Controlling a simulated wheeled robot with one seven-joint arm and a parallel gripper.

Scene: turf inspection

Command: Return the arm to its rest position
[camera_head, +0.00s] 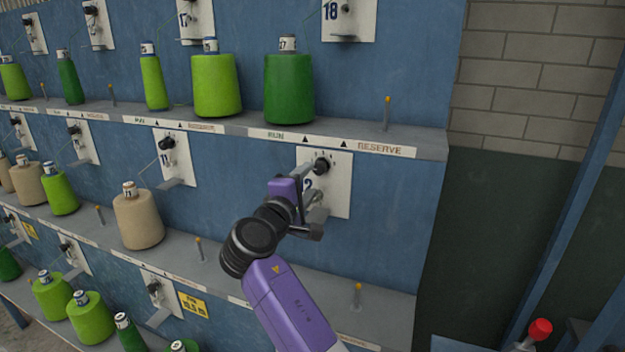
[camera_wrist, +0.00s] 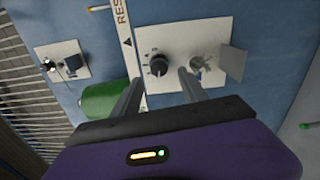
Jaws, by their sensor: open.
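My arm (camera_head: 289,305), purple with black joints, reaches up from the bottom of the head view to a white plate (camera_head: 338,187) on the blue rack. My gripper (camera_wrist: 155,88) is open in the wrist view, its two grey fingers apart with nothing between them. The fingers point at the white plate, which carries a black knob (camera_wrist: 158,64) and a metal fitting (camera_wrist: 203,66). The knob also shows in the head view, just beyond my gripper. Whether the fingers touch the plate or its parts, I cannot tell.
Green and beige yarn cones stand on the shelves, including a dark green cone (camera_head: 289,90) above and a beige cone (camera_head: 138,217) to the left. Upright pegs (camera_head: 387,113) stick up from the shelves. A blue post (camera_head: 585,190) and a red knob (camera_head: 540,329) are at the right.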

